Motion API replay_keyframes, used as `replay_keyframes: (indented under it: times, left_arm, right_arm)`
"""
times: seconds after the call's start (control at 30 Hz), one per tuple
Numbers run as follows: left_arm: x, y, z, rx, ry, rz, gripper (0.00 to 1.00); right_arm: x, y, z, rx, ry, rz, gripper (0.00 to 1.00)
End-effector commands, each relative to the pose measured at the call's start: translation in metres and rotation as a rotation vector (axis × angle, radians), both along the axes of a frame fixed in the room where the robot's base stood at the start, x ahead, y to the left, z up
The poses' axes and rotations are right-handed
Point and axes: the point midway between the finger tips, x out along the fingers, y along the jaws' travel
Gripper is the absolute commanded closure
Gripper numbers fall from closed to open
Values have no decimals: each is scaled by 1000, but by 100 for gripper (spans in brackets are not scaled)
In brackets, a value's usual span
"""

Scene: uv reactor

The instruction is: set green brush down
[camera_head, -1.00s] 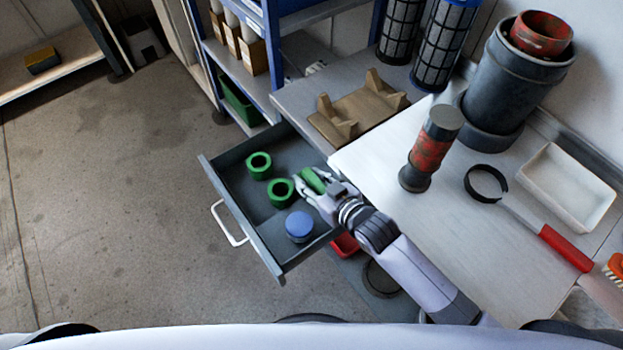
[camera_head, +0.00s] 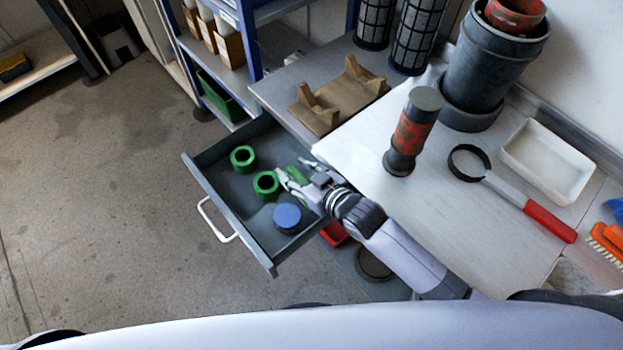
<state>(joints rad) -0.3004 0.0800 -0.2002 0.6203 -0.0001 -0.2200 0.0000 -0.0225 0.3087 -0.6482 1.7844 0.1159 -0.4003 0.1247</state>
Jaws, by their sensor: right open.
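The green brush (camera_head: 297,175) is inside the open grey drawer (camera_head: 228,215), near its right side by the worktop. Only part of it shows, because my right gripper (camera_head: 293,170) partly covers it. My right gripper is open, with its fingers spread around the brush. I cannot tell whether a finger still touches the brush or whether it rests fully on the drawer floor. My left gripper is not in view.
Two green rings (camera_head: 242,158) and a blue round cap (camera_head: 287,217) lie in the drawer, left of the gripper. A wooden cradle (camera_head: 338,100), a red-and-black cylinder (camera_head: 412,132), a red-handled strap wrench (camera_head: 545,217) and a white tray (camera_head: 548,160) occupy the worktop above.

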Motion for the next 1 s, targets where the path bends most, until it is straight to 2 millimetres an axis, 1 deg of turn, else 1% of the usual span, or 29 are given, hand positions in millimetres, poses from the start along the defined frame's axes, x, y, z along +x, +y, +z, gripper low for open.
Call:
replay_keyframes:
  times: [0.03, 0.1, 0.3, 0.5, 0.7, 1.0]
  left_arm:
    - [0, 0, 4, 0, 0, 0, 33]
    - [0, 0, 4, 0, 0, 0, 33]
    - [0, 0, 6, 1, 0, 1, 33]
    - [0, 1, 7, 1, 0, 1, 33]
    - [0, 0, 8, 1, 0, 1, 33]
    - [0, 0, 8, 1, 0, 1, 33]
  right_arm:
    - [-1, -2, 8, 0, 0, 0, 57]
    - [-13, -10, 10, -1, 3, -1, 57]
    - [-48, -35, 28, -3, 2, 0, 57]
    - [-76, -55, 42, -2, 2, -1, 57]
    - [-88, -64, 49, -1, 2, -1, 57]
    - [-89, -65, 50, 0, 0, -1, 57]
